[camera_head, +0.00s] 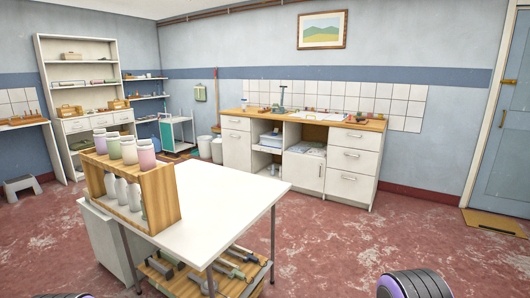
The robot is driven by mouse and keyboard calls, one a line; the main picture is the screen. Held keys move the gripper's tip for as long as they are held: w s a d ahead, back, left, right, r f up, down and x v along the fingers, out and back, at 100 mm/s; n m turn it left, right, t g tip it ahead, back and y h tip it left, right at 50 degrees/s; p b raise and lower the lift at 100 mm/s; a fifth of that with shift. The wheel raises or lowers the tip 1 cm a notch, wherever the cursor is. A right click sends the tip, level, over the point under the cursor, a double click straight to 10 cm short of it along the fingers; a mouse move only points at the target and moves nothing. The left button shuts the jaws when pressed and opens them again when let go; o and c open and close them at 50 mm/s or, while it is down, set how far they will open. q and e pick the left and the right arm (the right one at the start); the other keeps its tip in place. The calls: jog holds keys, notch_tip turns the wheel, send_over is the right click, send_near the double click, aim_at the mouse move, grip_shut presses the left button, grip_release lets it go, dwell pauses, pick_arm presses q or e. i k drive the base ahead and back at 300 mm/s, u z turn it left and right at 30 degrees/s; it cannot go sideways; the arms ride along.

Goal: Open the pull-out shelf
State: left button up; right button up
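No pull-out shelf can be told for certain in the head view. The wooden-topped counter (235,118) at the back wall has white fronts, with drawers at its right end (352,160) and open bays in its middle. Folded cloths and boxes lie in these bays, one on a low shelf (268,150). I cannot tell whether any shelf there slides. No rotary ironer can be made out. Neither of my grippers is in view; only dark, purple-edged parts, which look like my arms, show at the bottom edge.
A white table (225,195) stands in front, with a wooden rack (160,195) of bottles on it and tools on a lower shelf. A white shelving unit (60,95), a trolley (176,132) and a step stool (22,186) stand farther left. Red floor (350,240) is clear at right, before a blue door (510,120).

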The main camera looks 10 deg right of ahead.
aim_at(269, 149)
jog(key=z, duration=0.9)
jog(key=i, duration=5.55)
jog(key=u, duration=2)
jog(key=i, duration=1.5)
jog(key=z, duration=1.05)
jog(key=i, duration=0.5)
